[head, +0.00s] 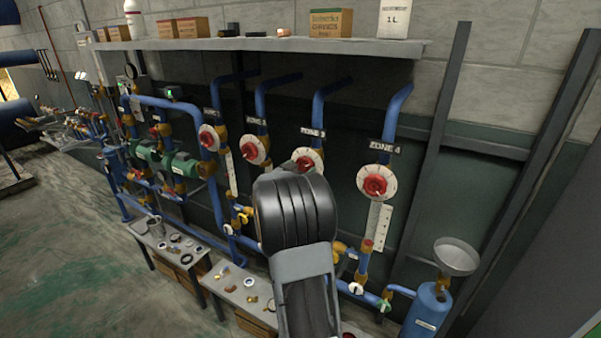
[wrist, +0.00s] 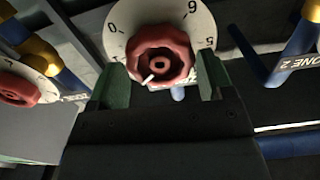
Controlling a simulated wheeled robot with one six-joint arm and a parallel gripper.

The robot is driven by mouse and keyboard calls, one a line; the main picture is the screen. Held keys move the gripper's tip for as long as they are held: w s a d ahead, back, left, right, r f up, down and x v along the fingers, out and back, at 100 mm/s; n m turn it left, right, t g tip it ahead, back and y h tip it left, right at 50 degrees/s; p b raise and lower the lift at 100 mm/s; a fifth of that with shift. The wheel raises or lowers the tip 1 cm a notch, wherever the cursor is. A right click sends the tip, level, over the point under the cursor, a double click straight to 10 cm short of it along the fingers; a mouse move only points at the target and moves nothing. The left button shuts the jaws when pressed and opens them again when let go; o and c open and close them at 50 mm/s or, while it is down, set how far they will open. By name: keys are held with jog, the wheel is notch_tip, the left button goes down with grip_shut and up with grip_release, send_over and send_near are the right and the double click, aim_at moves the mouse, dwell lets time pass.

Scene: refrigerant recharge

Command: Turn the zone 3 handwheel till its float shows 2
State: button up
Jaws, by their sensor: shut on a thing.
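The zone 3 handwheel (head: 305,164) is red on a white numbered dial, and my arm partly covers it in the head view. In the wrist view the red handwheel (wrist: 160,56) sits between the fingers of my gripper (wrist: 157,84), which is shut on it. A white mark on the wheel points to the lower left there. The numbers 0, 6 and 5 show on the dial (wrist: 118,30). The zone 3 float and its scale are hidden behind my arm in the head view, so its reading cannot be seen.
The zone 4 handwheel (head: 376,184) and its scale (head: 384,228) stand to the right, the zone 2 handwheel (head: 252,150) to the left. Blue pipes run close around. A shelf (head: 270,44) overhangs above. A funnel (head: 456,256) on a blue tank stands at lower right.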

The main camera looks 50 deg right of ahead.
jog(key=shift+f+m+b, duration=0.1)
jog(key=shift+m+b, duration=0.4)
jog(key=shift+b, duration=0.25)
jog(key=o, duration=0.9)
jog(key=v, duration=0.7)
jog(key=shift+w, duration=0.1)
dwell(0.3)
